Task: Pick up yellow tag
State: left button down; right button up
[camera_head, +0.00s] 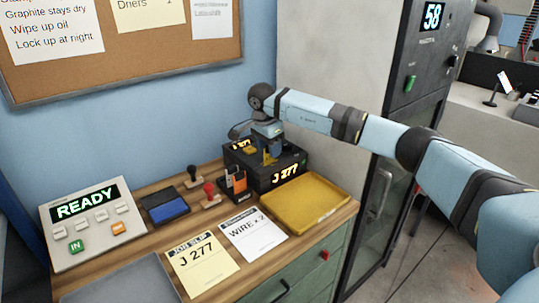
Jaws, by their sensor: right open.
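A small yellow piece, which looks like the yellow tag (268,159), shows at the top of a black box (263,181) with a lit "J 277" display. My right gripper (266,148) points down over that box, right at the yellow piece. It is open. The fingers are small and dark here, so I cannot tell whether they touch the tag or stand around it. Part of the tag and the box top is hidden behind the gripper. My left gripper is not in view.
A yellow tray (305,204) lies at the bench's right front. A "J 277" job slip (203,265) and a white "WIRE x2" card (252,236) lie in front. Stamps (209,195), a blue pad (165,206) and a READY panel (92,223) stand left. A tall cabinet (345,60) stands behind my right arm.

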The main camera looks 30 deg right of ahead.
jog(key=f, duration=0.2)
jog(key=shift+d+f, duration=0.2)
jog(key=shift+f, duration=0.1)
jog(key=shift+r, duration=0.1)
grip_shut()
notch_tip(320, 180, up, 20)
dwell(0.4)
jog(key=c, duration=0.8)
grip_release()
grip_shut()
